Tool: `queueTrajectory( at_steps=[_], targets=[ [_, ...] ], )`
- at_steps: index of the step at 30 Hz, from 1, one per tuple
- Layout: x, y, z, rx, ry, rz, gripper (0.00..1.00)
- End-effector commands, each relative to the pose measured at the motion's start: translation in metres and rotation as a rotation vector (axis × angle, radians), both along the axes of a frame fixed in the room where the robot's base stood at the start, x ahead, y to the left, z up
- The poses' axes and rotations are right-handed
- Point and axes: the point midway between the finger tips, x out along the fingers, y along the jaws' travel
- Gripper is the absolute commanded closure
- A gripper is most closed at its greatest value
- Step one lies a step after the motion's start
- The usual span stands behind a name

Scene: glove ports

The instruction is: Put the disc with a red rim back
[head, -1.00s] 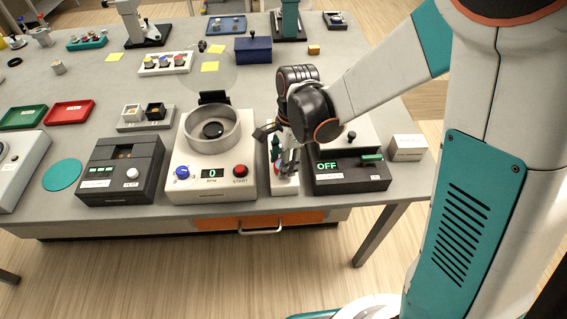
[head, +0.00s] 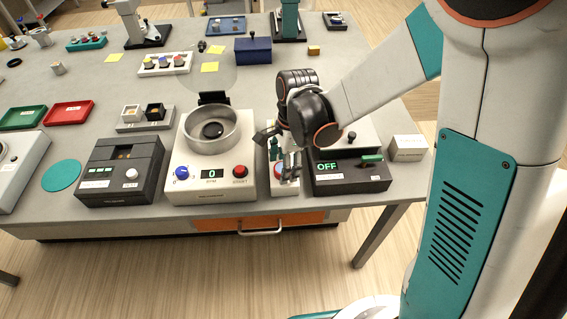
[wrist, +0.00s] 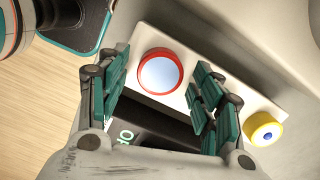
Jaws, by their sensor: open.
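The disc with a red rim (wrist: 160,72) has a pale blue-white face and appears to sit on the near end of a narrow white plate (wrist: 148,35). In the head view the red-rimmed disc (head: 277,171) is partly hidden by my fingers. My gripper (wrist: 156,92) is open, with one finger on each side of the disc and visible gaps between. In the head view my gripper (head: 281,160) is over the white plate (head: 284,190). A yellow-rimmed disc (wrist: 264,129) is at the plate's other end.
A white spinner machine (head: 210,190) with a round bowl stands left of the plate. A dark device reading OFF (head: 350,182) stands close on the right, with a small white box (head: 408,148) beyond. The table's front edge is close.

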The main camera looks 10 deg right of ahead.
Motion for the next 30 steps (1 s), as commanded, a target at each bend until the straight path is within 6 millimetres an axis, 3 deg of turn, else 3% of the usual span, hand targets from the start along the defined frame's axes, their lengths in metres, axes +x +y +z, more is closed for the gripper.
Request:
queueTrajectory(
  at_steps=[15,30],
  targets=[
    [0.003,-0.011,0.097,0.000,0.000,0.000,0.40],
    [-0.002,-0.022,0.130,0.001,-0.038,0.056,0.40]
  ],
)
